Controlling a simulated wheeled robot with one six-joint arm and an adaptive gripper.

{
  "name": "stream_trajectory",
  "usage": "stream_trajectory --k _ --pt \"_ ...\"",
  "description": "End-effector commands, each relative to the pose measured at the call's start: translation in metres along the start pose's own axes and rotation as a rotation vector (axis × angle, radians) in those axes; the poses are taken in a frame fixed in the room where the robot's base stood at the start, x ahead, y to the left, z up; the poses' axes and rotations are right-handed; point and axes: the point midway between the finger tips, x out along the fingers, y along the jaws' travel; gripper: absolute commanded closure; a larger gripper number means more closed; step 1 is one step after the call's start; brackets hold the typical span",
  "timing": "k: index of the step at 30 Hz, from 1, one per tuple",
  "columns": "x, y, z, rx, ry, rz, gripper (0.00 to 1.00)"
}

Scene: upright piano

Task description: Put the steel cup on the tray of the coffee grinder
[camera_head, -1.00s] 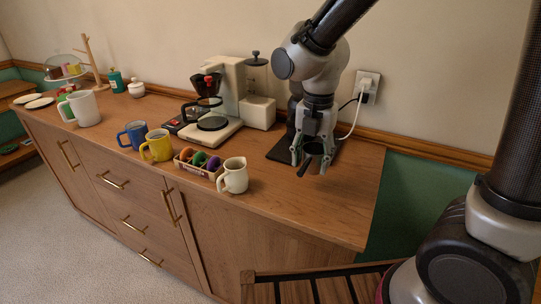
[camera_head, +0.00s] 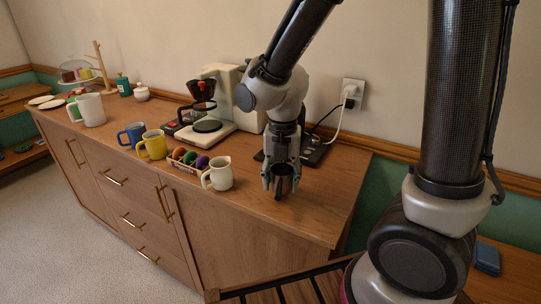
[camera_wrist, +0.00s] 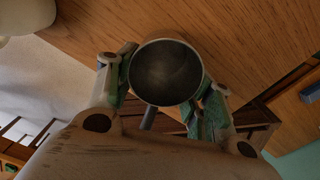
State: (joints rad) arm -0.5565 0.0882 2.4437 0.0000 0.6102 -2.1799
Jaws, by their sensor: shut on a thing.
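The steel cup (camera_head: 283,185) is in my gripper (camera_head: 281,182), a little above the counter near its right end. In the wrist view I look into the round, dark mouth of the cup (camera_wrist: 165,72), between my two green-grey fingers (camera_wrist: 160,85), with a bar-like handle towards me. The coffee grinder is hard to make out: a pale appliance (camera_head: 251,121) shows partly behind my arm, and a dark flat base (camera_head: 314,153) lies behind and right of my gripper. I cannot tell which belongs to the grinder. The cup is apart from both.
A cream jug (camera_head: 219,175) stands left of my gripper. Beyond it are a box of coloured items (camera_head: 187,160), a yellow mug (camera_head: 153,145), a blue mug (camera_head: 133,134) and a coffee maker (camera_head: 205,125). A white cord (camera_head: 338,122) hangs from the wall outlet. The counter's front right is clear.

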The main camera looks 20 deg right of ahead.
Motion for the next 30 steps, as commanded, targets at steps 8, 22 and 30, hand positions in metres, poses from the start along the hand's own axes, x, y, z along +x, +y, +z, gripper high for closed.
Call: stream_trajectory --k 8,22,30 --pt "0.000 0.012 0.052 -0.007 0.000 0.000 0.74" --pt "0.000 0.031 0.138 -0.012 0.000 0.001 0.74" --pt "0.000 0.040 0.178 -0.011 0.000 0.001 0.74"
